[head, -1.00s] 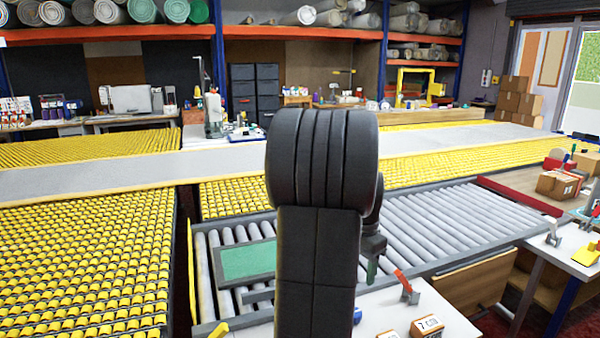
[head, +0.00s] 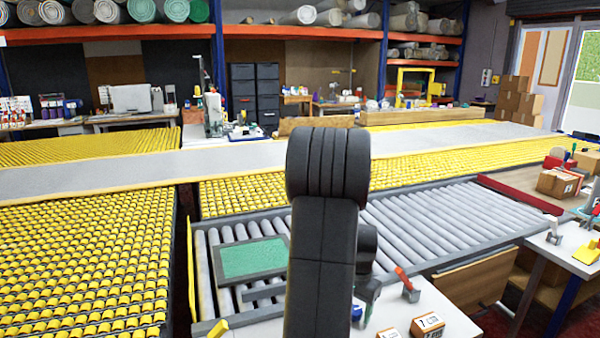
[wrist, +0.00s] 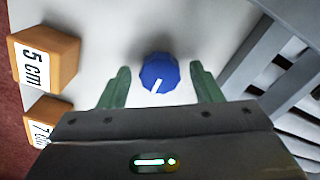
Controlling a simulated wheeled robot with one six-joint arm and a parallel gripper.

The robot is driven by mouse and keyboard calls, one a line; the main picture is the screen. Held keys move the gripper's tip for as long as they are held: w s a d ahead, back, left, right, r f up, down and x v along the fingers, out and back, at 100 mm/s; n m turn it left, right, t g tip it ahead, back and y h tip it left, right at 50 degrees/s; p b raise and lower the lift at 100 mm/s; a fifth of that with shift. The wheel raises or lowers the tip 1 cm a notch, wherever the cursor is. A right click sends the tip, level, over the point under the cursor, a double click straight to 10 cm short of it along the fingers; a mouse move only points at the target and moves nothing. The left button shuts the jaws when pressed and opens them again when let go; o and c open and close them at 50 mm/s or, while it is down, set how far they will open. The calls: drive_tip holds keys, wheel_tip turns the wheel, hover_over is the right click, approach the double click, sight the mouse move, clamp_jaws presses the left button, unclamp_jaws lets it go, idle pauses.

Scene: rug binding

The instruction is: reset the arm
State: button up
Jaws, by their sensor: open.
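My gripper (wrist: 160,80) is open in the wrist view, with its two green fingers spread apart. A round blue knob with a white mark (wrist: 158,73) shows between the fingertips, on a white tabletop (wrist: 190,25). The fingers appear clear of the knob on both sides, and I cannot tell how far above the table they are.
Orange blocks labelled "5 cm" (wrist: 45,60) and "7 cm" (wrist: 45,115) stand on the white table; a block also shows in the head view (head: 428,324). A red-handled clamp (head: 407,285) is near. Behind are a roller conveyor (head: 440,220) and a green panel (head: 254,258).

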drive_tip(key=n, duration=0.4)
drive_tip(key=shift+n, duration=0.4)
drive_tip(key=n, duration=0.4)
drive_tip(key=shift+n, duration=0.3)
drive_tip(key=n, duration=0.4)
drive_tip(key=shift+n, duration=0.4)
drive_tip(key=n, duration=0.4)
drive_tip(key=shift+n+b, duration=0.3)
drive_tip(key=shift+b, duration=0.05)
drive_tip(key=shift+s+d, duration=0.1)
